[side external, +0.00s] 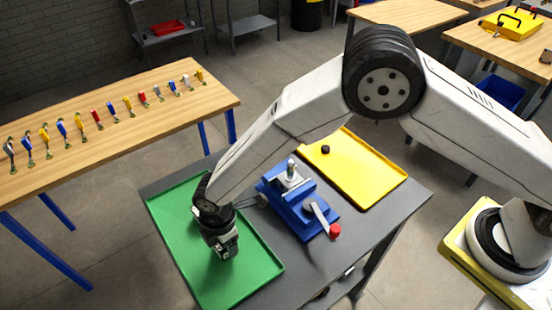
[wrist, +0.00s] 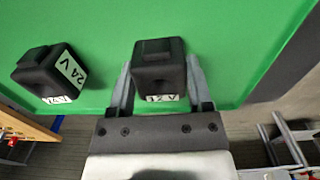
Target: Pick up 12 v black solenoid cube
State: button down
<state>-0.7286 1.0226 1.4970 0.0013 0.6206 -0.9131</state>
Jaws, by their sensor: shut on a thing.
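A black solenoid cube (wrist: 158,68) sits between the two fingers of my gripper (wrist: 158,85) in the wrist view. The white label on its near edge seems to read 12 V, small and foreshortened. My gripper is shut on this cube over the green tray (wrist: 105,20); I cannot tell whether the cube touches the tray. A second black cube (wrist: 42,72), labelled 24 V, lies to the left, apart from my gripper. In the side external view my gripper (side external: 226,252) is low over the green tray (side external: 195,285), and the cubes are hard to make out there.
A blue vise (side external: 298,205) with a red-knobbed handle (side external: 334,231) stands just right of the green tray. A yellow tray (side external: 370,175) with a small black piece (side external: 325,149) lies behind it. A wooden table (side external: 130,115) with several coloured tools is at the left.

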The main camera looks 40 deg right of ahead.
jog(key=shift+r, duration=0.2)
jog(key=shift+r, duration=0.9)
jog(key=s+d+r, duration=0.8)
jog(key=s+r, duration=0.3)
jog(key=shift+s, duration=0.25)
